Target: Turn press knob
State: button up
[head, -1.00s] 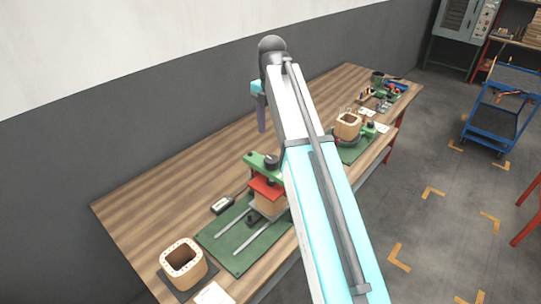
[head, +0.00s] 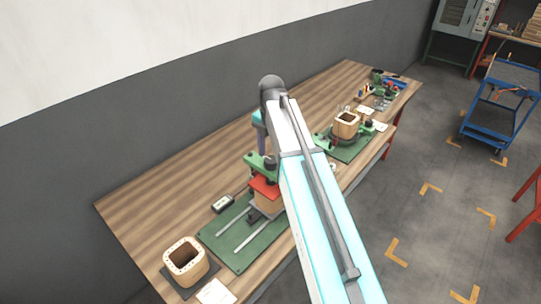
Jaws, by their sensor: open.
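The press stands on a green base plate (head: 225,243) with two pale rails. It has a green top bar (head: 252,160), a red plate (head: 264,187) and a wooden-coloured block (head: 268,203) below the plate. The dark press knob (head: 270,160) is at the top of the press, partly covered by my arm. My gripper (head: 265,148) points down just above or at the knob. It is small here, and I cannot tell whether it touches the knob. It is open, with no object seen in it.
A square coil block (head: 184,254) stands at the near left, beside a paper sheet (head: 216,293). A small meter (head: 222,203) lies left of the press. Another coil (head: 346,124) stands on a green mat to the right. The table's back left is clear.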

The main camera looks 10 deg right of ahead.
jog(key=shift+f, duration=0.8)
jog(key=c, duration=1.1)
jog(key=shift+m, duration=0.5)
